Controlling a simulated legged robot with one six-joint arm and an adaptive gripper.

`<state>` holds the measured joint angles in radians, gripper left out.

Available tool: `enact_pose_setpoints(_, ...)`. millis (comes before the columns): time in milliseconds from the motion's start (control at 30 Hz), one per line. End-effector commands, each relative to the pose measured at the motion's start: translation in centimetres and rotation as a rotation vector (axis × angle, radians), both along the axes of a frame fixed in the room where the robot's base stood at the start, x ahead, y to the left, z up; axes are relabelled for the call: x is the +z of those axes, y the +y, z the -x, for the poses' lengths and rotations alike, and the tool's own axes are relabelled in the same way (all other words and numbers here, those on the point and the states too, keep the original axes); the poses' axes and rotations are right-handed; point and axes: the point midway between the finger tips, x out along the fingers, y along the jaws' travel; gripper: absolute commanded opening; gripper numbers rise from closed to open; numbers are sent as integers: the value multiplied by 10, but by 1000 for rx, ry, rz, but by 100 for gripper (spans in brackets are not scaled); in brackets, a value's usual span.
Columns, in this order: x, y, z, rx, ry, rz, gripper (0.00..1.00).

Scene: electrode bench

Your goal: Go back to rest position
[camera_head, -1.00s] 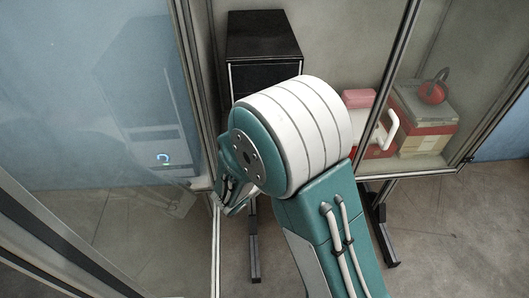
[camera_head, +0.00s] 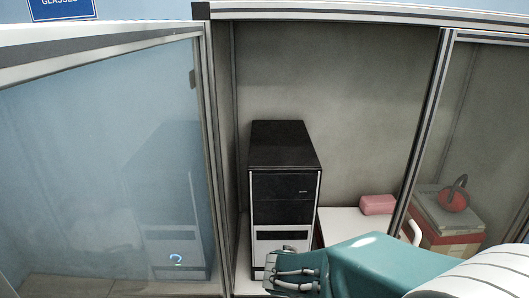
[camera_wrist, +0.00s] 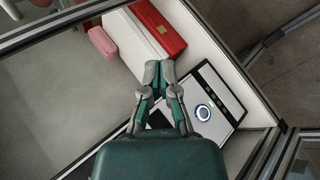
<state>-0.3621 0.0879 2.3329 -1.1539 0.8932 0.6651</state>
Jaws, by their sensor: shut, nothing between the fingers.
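In the wrist view my gripper (camera_wrist: 160,76) is in the middle of the picture, with its two grey fingers drawn together and nothing between them. Beyond and beside the fingers is the computer tower, showing a white face with a round lit ring (camera_wrist: 204,113). The fingers overlap part of it in the picture; I cannot tell the distance. In the head view my teal and white arm (camera_head: 395,265) crosses the bottom right, in front of the cabinet.
The framed cabinet holds a pink block (camera_head: 377,204), a red and grey box, and red earmuffs (camera_head: 454,197) behind the right pane. A glass panel (camera_head: 100,170) stands at the left. In the wrist view a red case (camera_wrist: 160,28) and frame rails (camera_wrist: 275,150) lie close around.

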Motion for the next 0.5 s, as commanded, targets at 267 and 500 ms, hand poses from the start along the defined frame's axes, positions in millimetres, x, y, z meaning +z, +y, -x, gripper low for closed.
enact_pose_setpoints(267, 47, -31, 65, -222, -14, -271, 0)
enact_pose_setpoints(500, 77, -29, 116, -317, -61, -544, 0)
